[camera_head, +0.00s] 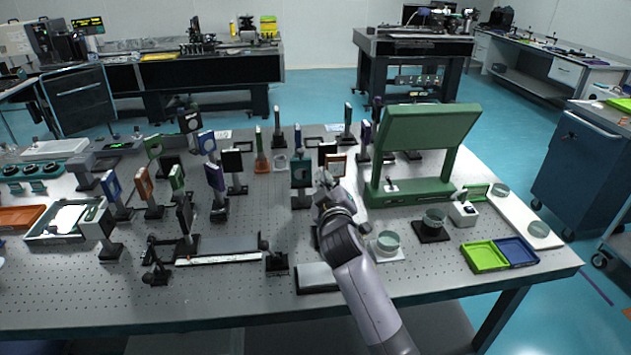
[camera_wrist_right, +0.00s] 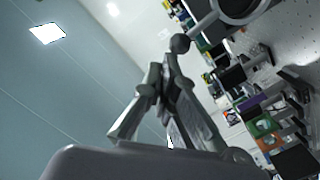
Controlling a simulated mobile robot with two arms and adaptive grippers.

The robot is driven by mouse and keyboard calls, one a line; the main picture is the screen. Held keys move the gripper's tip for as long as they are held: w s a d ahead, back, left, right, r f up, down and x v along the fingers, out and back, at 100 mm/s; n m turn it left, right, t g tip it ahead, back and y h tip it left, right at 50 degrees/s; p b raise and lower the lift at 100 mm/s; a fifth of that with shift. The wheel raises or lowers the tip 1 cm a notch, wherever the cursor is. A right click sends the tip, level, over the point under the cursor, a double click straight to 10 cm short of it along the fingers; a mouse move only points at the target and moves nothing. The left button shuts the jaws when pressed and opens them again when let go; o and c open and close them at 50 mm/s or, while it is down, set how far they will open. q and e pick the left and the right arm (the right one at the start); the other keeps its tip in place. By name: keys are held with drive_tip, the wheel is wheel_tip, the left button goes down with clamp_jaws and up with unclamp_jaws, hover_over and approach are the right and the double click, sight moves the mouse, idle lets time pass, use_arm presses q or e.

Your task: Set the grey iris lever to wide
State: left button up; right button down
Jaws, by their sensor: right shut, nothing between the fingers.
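My right gripper (camera_head: 324,182) is over the middle of the optical table, among the mounts. In the right wrist view its fingers (camera_wrist_right: 168,72) are shut, with nothing held between them. A grey ring (camera_wrist_right: 246,8), partly cut off by the top edge, has a short lever ending in a dark round knob (camera_wrist_right: 181,43); it looks like the grey iris. The knob is just beyond the fingertips; I cannot tell whether they touch. In the head view I cannot make out this iris clearly, as my right gripper and arm cover that area. My left gripper is not in view.
The perforated table (camera_head: 350,285) carries several upright mounts to the left. A green frame (camera_head: 428,125) stands to the right of my gripper. Glass dishes (camera_head: 388,240), a green tray (camera_head: 484,257) and a blue tray (camera_head: 517,251) lie at the right.

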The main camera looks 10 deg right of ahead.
drive_tip(key=shift+d+m+p, duration=0.65)
drive_tip(key=shift+d+m, duration=1.95)
drive_tip(key=shift+d, duration=0.05)
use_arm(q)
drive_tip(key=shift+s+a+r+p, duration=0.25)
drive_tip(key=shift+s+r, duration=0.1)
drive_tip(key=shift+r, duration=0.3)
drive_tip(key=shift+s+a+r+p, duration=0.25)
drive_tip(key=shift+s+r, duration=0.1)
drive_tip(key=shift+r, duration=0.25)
use_arm(e)
drive_tip(key=s+a+r, duration=0.1)
drive_tip(key=s+r, duration=0.2)
drive_tip(key=s, duration=0.7)
drive_tip(key=shift+s+a+r, duration=0.15)
drive_tip(key=shift+s+r, duration=0.2)
drive_tip(key=shift+s, duration=0.05)
